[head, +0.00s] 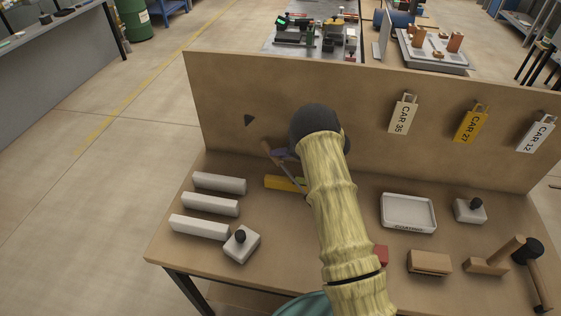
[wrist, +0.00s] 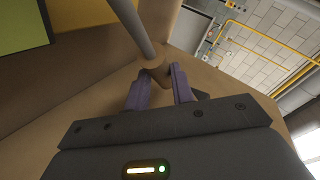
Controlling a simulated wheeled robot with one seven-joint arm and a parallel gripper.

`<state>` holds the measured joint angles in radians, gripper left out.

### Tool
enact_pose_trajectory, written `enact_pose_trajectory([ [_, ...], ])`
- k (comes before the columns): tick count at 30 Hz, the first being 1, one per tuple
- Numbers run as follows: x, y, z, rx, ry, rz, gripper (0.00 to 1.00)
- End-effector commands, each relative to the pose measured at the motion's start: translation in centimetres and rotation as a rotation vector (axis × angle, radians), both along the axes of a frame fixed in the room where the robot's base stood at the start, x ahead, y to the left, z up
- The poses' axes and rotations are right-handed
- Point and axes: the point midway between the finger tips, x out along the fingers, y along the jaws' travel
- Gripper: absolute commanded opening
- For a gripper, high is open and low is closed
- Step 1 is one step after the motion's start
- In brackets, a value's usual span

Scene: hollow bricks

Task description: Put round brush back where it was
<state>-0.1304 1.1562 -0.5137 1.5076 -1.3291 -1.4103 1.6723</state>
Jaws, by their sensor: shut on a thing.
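My gripper (head: 282,154) has purple fingers and is in front of the back panel, left of my arm. My arm hides the lower end.
A yellow block (head: 279,183) lies just below the brush. Pale bars (head: 210,203) and a knobbed block (head: 241,245) lie left. A tray (head: 408,213), wooden block (head: 428,262) and mallet (head: 534,266) lie right. The back panel (head: 222,95) carries tags (head: 403,114) and a dark triangular mark (head: 249,119).

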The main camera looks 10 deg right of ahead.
Motion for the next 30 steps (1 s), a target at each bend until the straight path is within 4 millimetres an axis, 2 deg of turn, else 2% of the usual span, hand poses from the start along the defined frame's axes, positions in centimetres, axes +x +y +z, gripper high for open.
enact_pose_trajectory([
  [7,-0.1,0.0,-3.2,0.000,0.003,0.001,0.06],
  [28,0.0,0.0,-4.4,-0.001,0.000,0.000,0.06],
  [29,0.0,0.0,-4.4,-0.001,0.001,0.000,0.30],
  [30,0.0,0.0,-4.4,-0.001,0.001,0.000,0.38],
])
